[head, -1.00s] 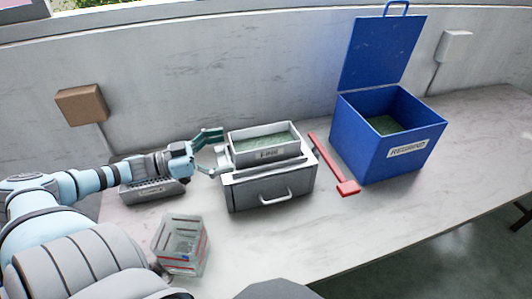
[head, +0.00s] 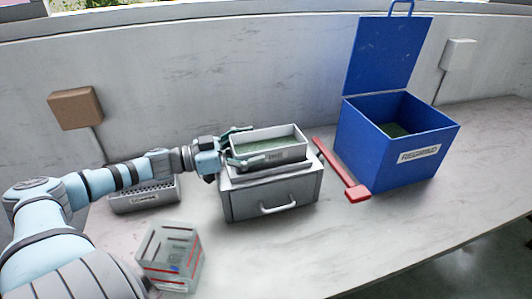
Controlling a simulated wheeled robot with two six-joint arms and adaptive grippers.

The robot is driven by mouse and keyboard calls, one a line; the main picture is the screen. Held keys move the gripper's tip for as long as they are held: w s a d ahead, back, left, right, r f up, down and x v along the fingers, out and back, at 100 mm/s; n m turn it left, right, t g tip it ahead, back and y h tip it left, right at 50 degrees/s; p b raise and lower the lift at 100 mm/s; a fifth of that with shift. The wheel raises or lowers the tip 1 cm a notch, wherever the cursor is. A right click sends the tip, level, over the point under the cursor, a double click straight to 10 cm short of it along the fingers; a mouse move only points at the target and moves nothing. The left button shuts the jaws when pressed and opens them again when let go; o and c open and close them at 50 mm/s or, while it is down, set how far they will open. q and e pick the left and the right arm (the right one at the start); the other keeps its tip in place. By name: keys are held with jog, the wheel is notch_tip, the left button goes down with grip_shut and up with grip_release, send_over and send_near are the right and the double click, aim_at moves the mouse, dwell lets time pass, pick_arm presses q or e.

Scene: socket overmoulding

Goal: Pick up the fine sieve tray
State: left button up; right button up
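The fine sieve tray (head: 286,154), a light grey rectangular tray with green material inside, sits on top of a grey box with a drawer handle (head: 296,190). Its front label is blurred now. My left gripper (head: 247,147) is at the tray's left end, with its greenish fingers spread apart. One finger is by the far left rim and the other by the near left side. I cannot tell whether they touch the tray. My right gripper is not in view.
A coarse tray (head: 144,198) lies behind my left arm. A clear container (head: 170,257) with red lines stands at the front left. A red tool (head: 342,172) lies right of the grey box, beside the open blue REGRIND bin (head: 385,158). The right counter is clear.

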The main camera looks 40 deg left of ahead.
pick_arm(q)
jog(key=c, duration=0.4)
jog(key=shift+s, duration=0.1)
